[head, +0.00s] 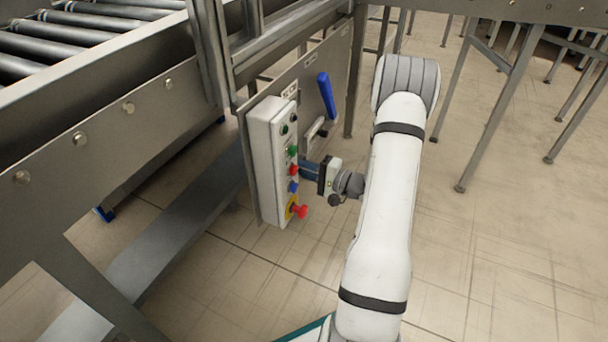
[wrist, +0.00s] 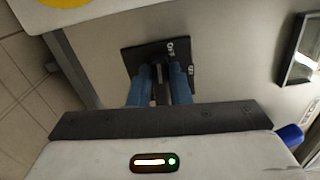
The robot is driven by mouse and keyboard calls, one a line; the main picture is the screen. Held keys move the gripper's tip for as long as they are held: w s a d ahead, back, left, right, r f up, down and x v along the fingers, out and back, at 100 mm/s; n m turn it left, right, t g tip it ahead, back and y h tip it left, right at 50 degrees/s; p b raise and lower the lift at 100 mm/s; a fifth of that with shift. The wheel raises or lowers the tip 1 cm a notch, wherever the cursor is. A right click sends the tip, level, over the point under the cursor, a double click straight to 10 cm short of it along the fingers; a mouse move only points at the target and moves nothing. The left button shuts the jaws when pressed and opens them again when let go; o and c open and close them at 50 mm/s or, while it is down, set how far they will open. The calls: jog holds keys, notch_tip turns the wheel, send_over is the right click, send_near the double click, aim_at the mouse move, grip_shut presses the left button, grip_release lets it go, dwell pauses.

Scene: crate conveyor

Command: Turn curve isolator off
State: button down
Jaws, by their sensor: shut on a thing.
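The curve isolator's black square plate (wrist: 135,58) shows in the wrist view, set on a grey panel, with small white markings at its upper right. My gripper (wrist: 160,75) has its two blue fingers shut on the isolator's narrow handle, directly in front of the plate. Most of the handle is hidden between the fingers, and I cannot clearly tell its angle against the markings. In the head view, my gripper (head: 306,171) reaches left to the panel just beyond the control box, and the isolator is hidden there.
The white control box (head: 262,160) carries several buttons and a red emergency stop (head: 300,211), close to my gripper. A blue lever (head: 326,96) stands above, with a metal handle (head: 315,129) below it. A roller conveyor (head: 60,48) is at upper left.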

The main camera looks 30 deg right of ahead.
jog(key=shift+f+n+b, duration=0.15)
jog(key=shift+n+b, duration=0.4)
jog(key=shift+n, duration=0.05)
jog(key=c, duration=1.3)
grip_release()
jog(key=shift+c, duration=0.2)
jog(key=p+v, duration=0.2)
jog(key=v, duration=0.5)
jog(key=shift+s+d, duration=0.25)
jog(key=shift+s, duration=0.05)
